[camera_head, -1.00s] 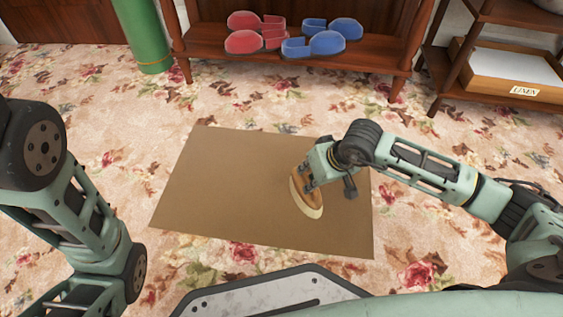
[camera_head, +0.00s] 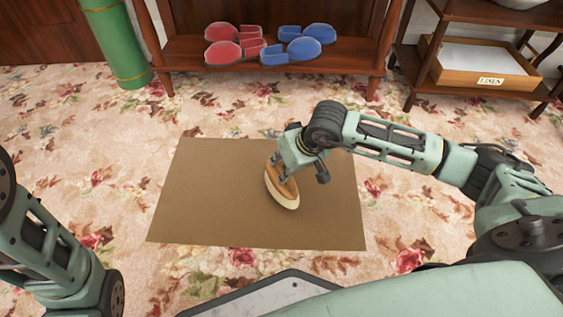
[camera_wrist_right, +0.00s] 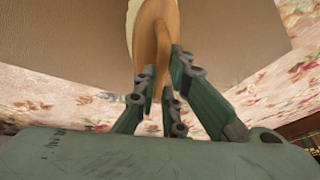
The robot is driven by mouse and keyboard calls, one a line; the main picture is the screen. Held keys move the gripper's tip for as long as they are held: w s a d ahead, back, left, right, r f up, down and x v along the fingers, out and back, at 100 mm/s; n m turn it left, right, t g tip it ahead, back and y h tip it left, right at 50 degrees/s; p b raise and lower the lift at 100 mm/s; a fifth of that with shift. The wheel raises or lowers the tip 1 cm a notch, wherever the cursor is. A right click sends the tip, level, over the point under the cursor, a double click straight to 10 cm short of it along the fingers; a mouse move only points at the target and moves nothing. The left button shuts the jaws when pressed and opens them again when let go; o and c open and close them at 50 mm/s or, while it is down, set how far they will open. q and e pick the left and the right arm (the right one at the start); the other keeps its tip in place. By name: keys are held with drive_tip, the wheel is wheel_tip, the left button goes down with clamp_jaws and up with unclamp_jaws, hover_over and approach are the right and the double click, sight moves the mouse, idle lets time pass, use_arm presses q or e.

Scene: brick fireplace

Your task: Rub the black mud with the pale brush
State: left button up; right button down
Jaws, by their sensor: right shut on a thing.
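The pale brush (camera_head: 282,188) has a wooden back and cream bristles. My right gripper (camera_head: 285,172) is shut on its wooden handle and holds it at the brown mat (camera_head: 210,195), right of the mat's middle. I cannot tell whether the bristles touch the mat. In the right wrist view the fingers (camera_wrist_right: 160,95) close around the brush's wooden grip (camera_wrist_right: 153,45). No black mud shows on the visible part of the mat; the brush and gripper hide a small patch. My left arm is at the left edge, with its gripper out of view.
The mat lies on a flowered carpet (camera_head: 100,140). Behind it a wooden rack (camera_head: 185,55) holds red slippers (camera_head: 235,45) and blue slippers (camera_head: 300,45). A green roll (camera_head: 118,45) stands at the back left. A linen tray (camera_head: 480,68) sits on a shelf at right.

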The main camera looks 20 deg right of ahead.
drive_tip(key=shift+r+p, duration=0.7)
drive_tip(key=shift+r, duration=0.75)
